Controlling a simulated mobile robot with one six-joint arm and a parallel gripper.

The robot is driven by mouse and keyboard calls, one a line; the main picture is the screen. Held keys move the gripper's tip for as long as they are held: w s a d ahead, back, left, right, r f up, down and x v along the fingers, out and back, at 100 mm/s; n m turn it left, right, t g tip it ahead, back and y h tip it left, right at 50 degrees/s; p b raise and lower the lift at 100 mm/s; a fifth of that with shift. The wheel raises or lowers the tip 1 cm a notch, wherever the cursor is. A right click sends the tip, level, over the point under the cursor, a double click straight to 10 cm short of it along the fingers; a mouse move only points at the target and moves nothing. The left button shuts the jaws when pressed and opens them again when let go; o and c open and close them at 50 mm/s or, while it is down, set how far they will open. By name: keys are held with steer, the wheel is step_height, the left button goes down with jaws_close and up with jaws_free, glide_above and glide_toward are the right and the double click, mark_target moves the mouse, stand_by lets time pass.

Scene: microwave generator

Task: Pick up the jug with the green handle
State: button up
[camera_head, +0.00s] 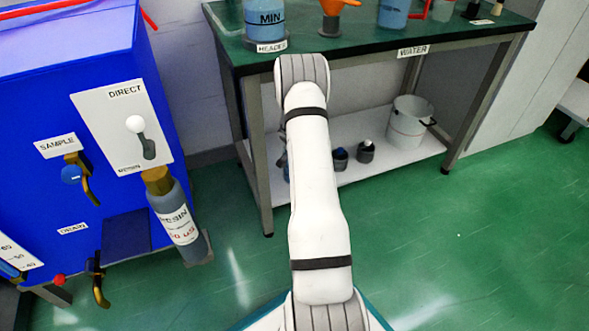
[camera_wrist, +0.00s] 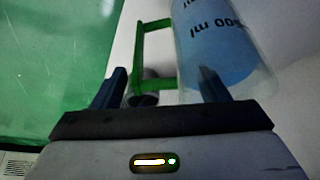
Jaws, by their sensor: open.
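In the wrist view, a clear jug (camera_wrist: 222,45) with blue contents and black "ml" markings is at the upper right. Its green handle (camera_wrist: 139,55) faces left and shows as an upright bar with short arms. My gripper (camera_wrist: 162,82) is open, one dark finger to the left of the handle and the other in front of the jug's body. The lower part of the handle shows between the fingers; I cannot tell whether they touch it. In the head view, my arm hides the gripper, and I cannot make out the green handle.
A green-topped table (camera_head: 360,48) carries a "MIN" container (camera_head: 264,22), an orange funnel (camera_head: 331,8) and a blue container (camera_head: 393,13). Its white lower shelf (camera_head: 335,174) holds a white bucket (camera_head: 408,124) and small dark pots. A blue cabinet (camera_head: 65,110) stands left. Green floor is clear at right.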

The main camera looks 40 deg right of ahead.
steer(key=shift+x, duration=0.75)
steer(key=shift+s+d, duration=0.1)
steer(key=shift+c, duration=0.3)
steer(key=shift+r, duration=0.1)
jaws_close()
